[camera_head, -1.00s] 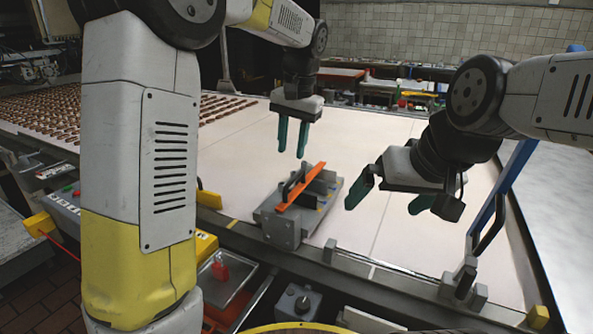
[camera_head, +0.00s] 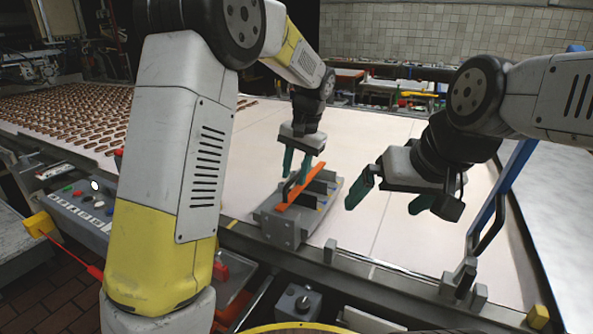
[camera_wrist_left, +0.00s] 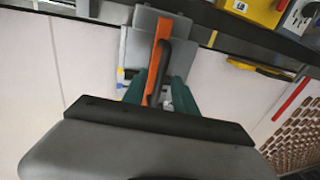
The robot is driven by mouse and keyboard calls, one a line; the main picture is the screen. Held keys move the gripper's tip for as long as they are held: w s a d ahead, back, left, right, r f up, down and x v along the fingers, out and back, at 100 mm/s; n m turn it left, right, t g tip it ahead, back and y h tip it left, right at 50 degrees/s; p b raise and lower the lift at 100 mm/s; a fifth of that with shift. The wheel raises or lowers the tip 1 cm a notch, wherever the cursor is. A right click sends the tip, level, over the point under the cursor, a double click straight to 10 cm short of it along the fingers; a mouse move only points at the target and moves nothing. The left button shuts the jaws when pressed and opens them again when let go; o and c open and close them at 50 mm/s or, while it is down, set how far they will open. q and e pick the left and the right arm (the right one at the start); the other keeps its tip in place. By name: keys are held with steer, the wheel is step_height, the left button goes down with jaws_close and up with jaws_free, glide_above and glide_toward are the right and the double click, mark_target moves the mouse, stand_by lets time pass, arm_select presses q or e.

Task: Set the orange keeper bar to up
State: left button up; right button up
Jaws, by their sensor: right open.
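The orange keeper bar (camera_head: 302,186) lies lengthwise along a grey metal fixture (camera_head: 286,228) at the belt's near edge. It also shows in the left wrist view (camera_wrist_left: 155,70), beside a dark handle-like bar (camera_wrist_left: 160,68). I cannot tell whether the keeper bar counts as up or down. My left gripper (camera_head: 296,175) points down over the far part of the fixture, its green fingers apart. In the left wrist view the orange and dark bars run between these fingers (camera_wrist_left: 158,92); contact is unclear. My right gripper (camera_head: 390,198) is open and empty, right of the fixture.
The pale belt (camera_head: 250,150) is clear around the fixture; rows of brown biscuits (camera_head: 70,115) lie at the far left. A control box with buttons (camera_head: 85,208) is at left. A blue upright frame (camera_head: 505,190) stands at right.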

arm_select(q)
jaws_close()
stand_by(1.4)
